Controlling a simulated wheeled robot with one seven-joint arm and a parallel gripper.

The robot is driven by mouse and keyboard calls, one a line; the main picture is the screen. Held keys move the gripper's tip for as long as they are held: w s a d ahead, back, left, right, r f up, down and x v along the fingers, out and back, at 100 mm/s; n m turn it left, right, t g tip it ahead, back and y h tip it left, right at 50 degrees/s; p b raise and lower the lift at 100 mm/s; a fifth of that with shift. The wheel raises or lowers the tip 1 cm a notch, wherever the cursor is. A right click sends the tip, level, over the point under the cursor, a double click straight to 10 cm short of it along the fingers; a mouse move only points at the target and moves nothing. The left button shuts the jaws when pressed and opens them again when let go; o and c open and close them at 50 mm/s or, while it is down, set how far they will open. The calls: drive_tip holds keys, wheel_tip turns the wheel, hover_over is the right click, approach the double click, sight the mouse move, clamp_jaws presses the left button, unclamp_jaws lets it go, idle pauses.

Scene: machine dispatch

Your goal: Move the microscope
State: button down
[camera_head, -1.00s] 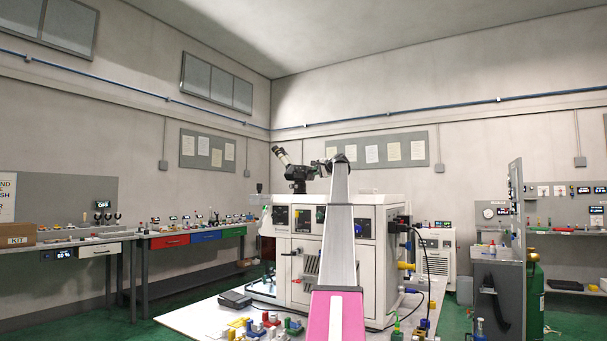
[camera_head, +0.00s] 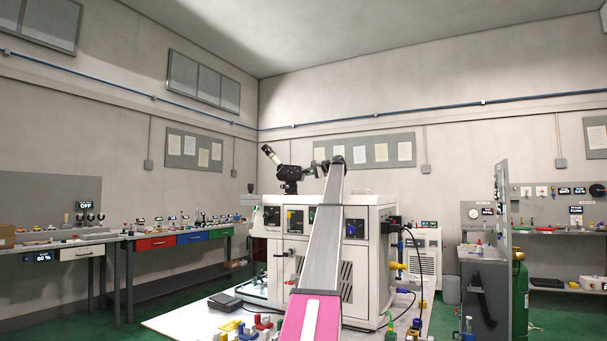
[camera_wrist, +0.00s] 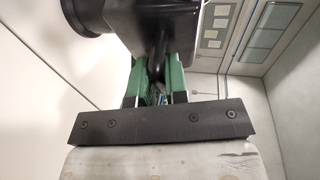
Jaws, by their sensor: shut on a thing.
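The microscope (camera_head: 289,173) is black with a pale eyepiece tube angled up to the left. In the head view it appears above the top of the white machine cabinet (camera_head: 372,222); whether it touches the top is hard to tell. My gripper (camera_wrist: 158,78) has green fingers, shut on a dark, narrow part of the microscope, whose black body (camera_wrist: 165,18) fills the top of the wrist view. In the head view my arm hides part of the cabinet and the fingers are too small to make out.
A bench with red, blue and green drawers (camera_head: 197,237) stands at the left wall. Small coloured parts (camera_head: 250,328) and a black flat box (camera_head: 225,301) lie on the pale surface before the cabinet. A grey panel and green cylinder (camera_head: 519,295) stand at the right.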

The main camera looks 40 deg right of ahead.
drive_tip(key=shift+f, duration=0.25)
drive_tip(key=c, duration=1.2)
unclamp_jaws()
drive_tip(key=shift+r, duration=0.1)
drive_tip(key=shift+s, duration=0.1)
drive_tip(key=v, duration=1)
drive_tip(key=shift+s+d, duration=0.1)
drive_tip(key=shift+s, duration=0.2)
